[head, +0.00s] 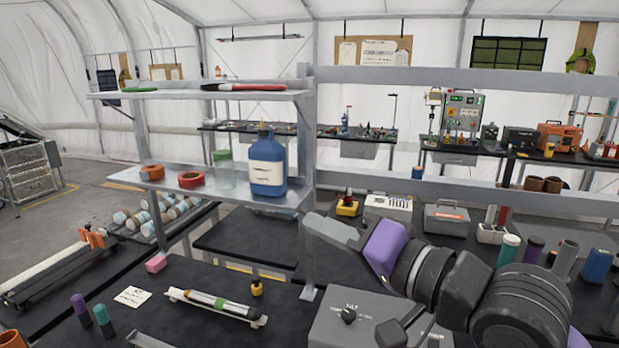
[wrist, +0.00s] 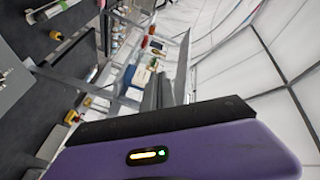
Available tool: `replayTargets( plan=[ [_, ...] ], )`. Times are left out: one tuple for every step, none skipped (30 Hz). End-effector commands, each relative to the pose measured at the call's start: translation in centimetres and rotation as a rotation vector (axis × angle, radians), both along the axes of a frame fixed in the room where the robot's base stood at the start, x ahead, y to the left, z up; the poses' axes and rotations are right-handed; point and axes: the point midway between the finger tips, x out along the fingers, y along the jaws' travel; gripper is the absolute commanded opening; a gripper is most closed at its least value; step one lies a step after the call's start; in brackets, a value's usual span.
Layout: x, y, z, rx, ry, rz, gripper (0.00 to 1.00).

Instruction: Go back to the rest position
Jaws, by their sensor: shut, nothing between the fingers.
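My gripper (head: 330,232) is raised in front of the lower shelf's right end in the head view, its grey fingers pointing left from a purple housing. In the wrist view its fingers (wrist: 167,92) are closed together with nothing between them. My arm reaches in from the lower right of the head view. No held object shows.
Below are a grey box (head: 350,322) and a black bench with a tube on a holder (head: 215,305). Several tools stand on benches behind.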

Motion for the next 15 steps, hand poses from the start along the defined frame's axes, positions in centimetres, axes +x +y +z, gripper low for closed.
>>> replayTargets(
  plan=[
    [-0.2,-0.2,0.6,0.043,-0.068,-0.021,0.00],
    [-0.3,-0.5,1.2,0.063,-0.113,-0.038,0.00],
    [-0.4,-1.1,1.8,0.083,-0.171,-0.066,0.00],
    [-0.5,-1.5,2.1,0.098,-0.211,-0.091,0.00],
    [-0.6,-2.1,2.3,0.112,-0.249,-0.117,0.00],
    [-0.8,-2.8,2.5,0.128,-0.294,-0.153,0.00],
    [-1.0,-3.4,2.6,0.137,-0.327,-0.184,0.00],
    [-1.2,-4.0,2.5,0.144,-0.358,-0.215,0.00],
    [-1.4,-4.9,2.3,0.150,-0.394,-0.259,0.00],
    [-1.7,-5.6,2.1,0.154,-0.418,-0.293,0.00],
    [-2.0,-6.2,1.8,0.154,-0.441,-0.328,0.00],
    [-2.3,-7.2,1.3,0.152,-0.467,-0.374,0.00],
    [-2.6,-7.8,0.9,0.148,-0.484,-0.411,0.00],
    [-3.0,-8.5,0.3,0.142,-0.499,-0.446,0.00],
    [-3.5,-9.4,-0.4,0.132,-0.517,-0.494,0.00]
  ],
)
